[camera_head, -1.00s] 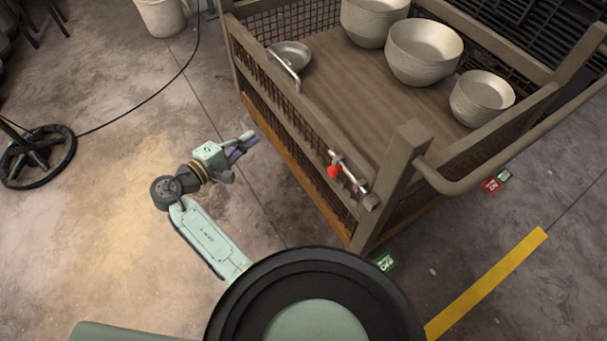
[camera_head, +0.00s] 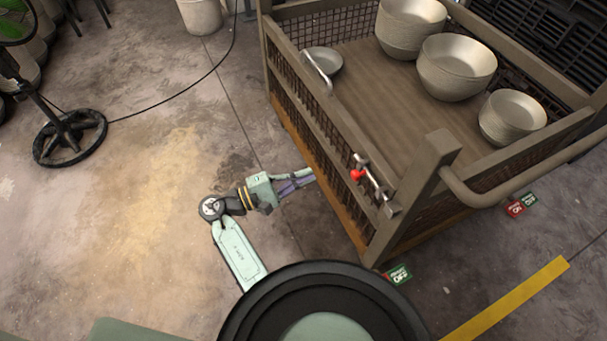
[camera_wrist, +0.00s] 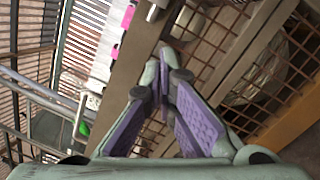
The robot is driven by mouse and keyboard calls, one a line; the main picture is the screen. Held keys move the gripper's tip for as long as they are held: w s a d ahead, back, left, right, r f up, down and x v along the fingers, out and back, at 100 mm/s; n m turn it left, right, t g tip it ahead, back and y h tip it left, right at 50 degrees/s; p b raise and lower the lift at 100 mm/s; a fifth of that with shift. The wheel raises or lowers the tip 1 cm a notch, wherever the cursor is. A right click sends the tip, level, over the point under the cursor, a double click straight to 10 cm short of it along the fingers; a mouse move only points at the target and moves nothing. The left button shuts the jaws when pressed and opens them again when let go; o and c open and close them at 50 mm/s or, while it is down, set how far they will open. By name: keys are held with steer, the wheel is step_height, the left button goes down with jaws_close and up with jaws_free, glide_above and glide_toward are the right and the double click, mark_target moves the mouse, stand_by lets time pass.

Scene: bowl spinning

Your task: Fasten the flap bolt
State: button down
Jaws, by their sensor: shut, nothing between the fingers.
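The flap bolt (camera_head: 372,183) is a metal bar with a red knob, on the top rail of the cart's long mesh flap (camera_head: 322,140), close to the near corner post. My gripper (camera_head: 312,176) is beside the flap, left of the red knob and apart from it in the head view. In the wrist view my gripper (camera_wrist: 163,78) has its purple-padded fingers together, with nothing between them. The mesh and a brown rail lie beyond the fingertips. I cannot make out the red knob in the wrist view.
The cart holds several bowls, with a stack (camera_head: 457,68) in the middle and a small bowl (camera_head: 323,61) by the flap. A curved metal handle (camera_head: 317,72) is on the flap's rail. A black round stand (camera_head: 70,138) is at left.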

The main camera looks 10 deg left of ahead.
steer(key=w+d+r+p, duration=0.1)
steer(key=d+r+p, duration=0.1)
steer(key=d, duration=0.6)
steer(key=shift+r+p, duration=0.3)
steer(key=shift+p, duration=0.05)
steer(key=s+d+p, duration=0.2)
steer(key=s, duration=0.1)
steer(key=shift+s+d, duration=0.15)
steer(key=shift+d, duration=0.15)
steer(key=shift+f, duration=0.1)
